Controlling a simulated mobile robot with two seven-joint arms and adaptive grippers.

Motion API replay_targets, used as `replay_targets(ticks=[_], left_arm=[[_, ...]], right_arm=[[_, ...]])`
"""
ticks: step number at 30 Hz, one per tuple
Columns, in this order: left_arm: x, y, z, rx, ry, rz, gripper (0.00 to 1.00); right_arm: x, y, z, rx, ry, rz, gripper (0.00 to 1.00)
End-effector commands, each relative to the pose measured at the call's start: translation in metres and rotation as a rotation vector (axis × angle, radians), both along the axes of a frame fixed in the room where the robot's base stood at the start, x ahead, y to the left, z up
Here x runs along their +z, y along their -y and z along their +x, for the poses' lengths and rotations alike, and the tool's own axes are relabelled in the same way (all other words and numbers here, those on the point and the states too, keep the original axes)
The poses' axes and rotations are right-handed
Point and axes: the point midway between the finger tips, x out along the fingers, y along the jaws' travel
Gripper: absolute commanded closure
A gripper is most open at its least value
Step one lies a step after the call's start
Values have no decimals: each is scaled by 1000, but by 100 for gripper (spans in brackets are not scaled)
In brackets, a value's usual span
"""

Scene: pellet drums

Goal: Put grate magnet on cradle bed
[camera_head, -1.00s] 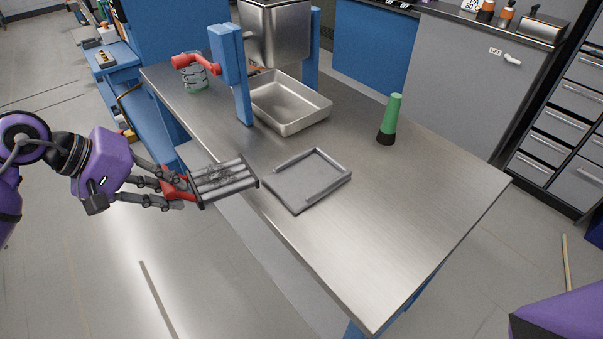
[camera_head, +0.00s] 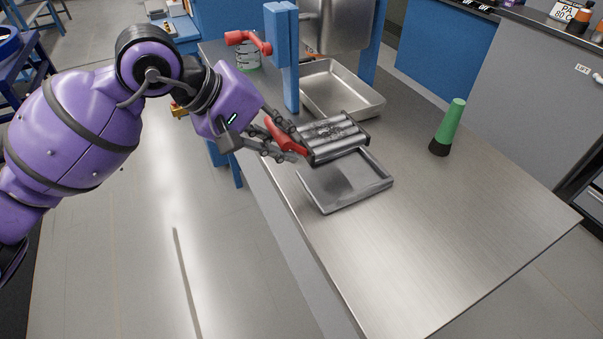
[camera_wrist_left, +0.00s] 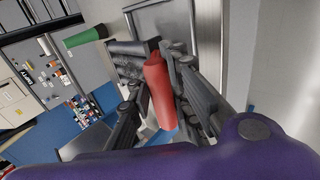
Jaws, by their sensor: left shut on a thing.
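The grate magnet (camera_head: 335,138) is a set of parallel grey metal bars with a red handle. My left gripper (camera_head: 292,138) is shut on its red handle, which also shows between the fingers in the left wrist view (camera_wrist_left: 158,92). The magnet is held in the air, over or just behind the far part of the cradle bed. The cradle bed (camera_head: 350,197) is a shallow grey tray with low raised edges, lying on the steel table near its left edge. The magnet hides part of its far side. My right gripper is not in view.
A steel pan (camera_head: 365,105) stands behind the cradle bed, beside a blue post (camera_head: 287,60). A green cone-shaped thing with a black base (camera_head: 450,125) stands to the right. A red-handled clear container (camera_head: 245,55) stands at the back left. The table (camera_head: 460,210) is clear at front right.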

Motion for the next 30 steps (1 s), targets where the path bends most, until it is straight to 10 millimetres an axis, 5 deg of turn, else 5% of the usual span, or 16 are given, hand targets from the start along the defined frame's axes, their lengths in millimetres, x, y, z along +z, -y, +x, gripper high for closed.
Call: replay_targets(ticks=[19,30], left_arm=[[-72,27,-27,2,-4,-2,100],[-80,26,-26,1,-1,-1,100]], right_arm=[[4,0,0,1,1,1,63],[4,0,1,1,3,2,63]])
